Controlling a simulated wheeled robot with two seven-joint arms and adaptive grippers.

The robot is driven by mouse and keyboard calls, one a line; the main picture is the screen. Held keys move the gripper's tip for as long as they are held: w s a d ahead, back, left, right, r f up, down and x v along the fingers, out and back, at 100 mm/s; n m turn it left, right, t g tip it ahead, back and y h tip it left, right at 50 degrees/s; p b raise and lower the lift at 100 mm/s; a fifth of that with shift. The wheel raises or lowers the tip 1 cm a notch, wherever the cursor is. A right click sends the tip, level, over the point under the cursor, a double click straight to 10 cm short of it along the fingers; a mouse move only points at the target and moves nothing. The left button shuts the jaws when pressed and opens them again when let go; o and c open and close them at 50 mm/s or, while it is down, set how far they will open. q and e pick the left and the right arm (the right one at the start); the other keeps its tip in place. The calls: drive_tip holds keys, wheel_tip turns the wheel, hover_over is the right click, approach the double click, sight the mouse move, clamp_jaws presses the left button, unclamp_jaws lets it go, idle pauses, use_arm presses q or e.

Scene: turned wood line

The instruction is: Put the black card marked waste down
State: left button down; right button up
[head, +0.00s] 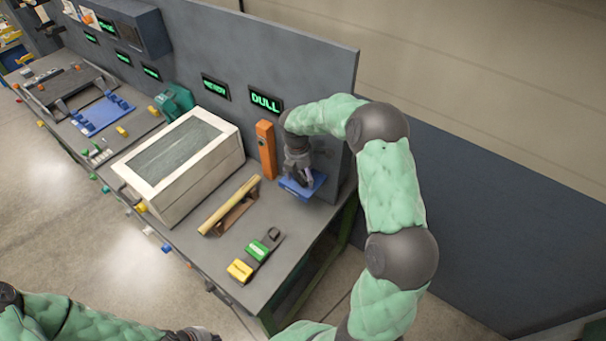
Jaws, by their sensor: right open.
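My right gripper (302,181) points down over a small blue tray (289,189) at the right end of the bench. It is open, with its fingertips at or just above the tray; contact cannot be told. I cannot make out the black card marked waste; the gripper hides part of the tray. My left arm lies along the bottom left edge, and only a dark bit of its gripper (195,334) shows at the bottom, away from the bench.
An orange post (266,148) stands just left of the tray. A pale turned wood piece (229,205) lies on a rest. Yellow and green blocks (257,250) sit near the front corner. A white-framed box (180,165) fills the middle. A grey panel with green-lit signs (265,102) stands behind.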

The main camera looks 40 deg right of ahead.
sight(299, 177)
wheel_tip(299, 177, up, 12)
drive_tip(key=a, duration=0.1)
drive_tip(key=shift+w, duration=0.35)
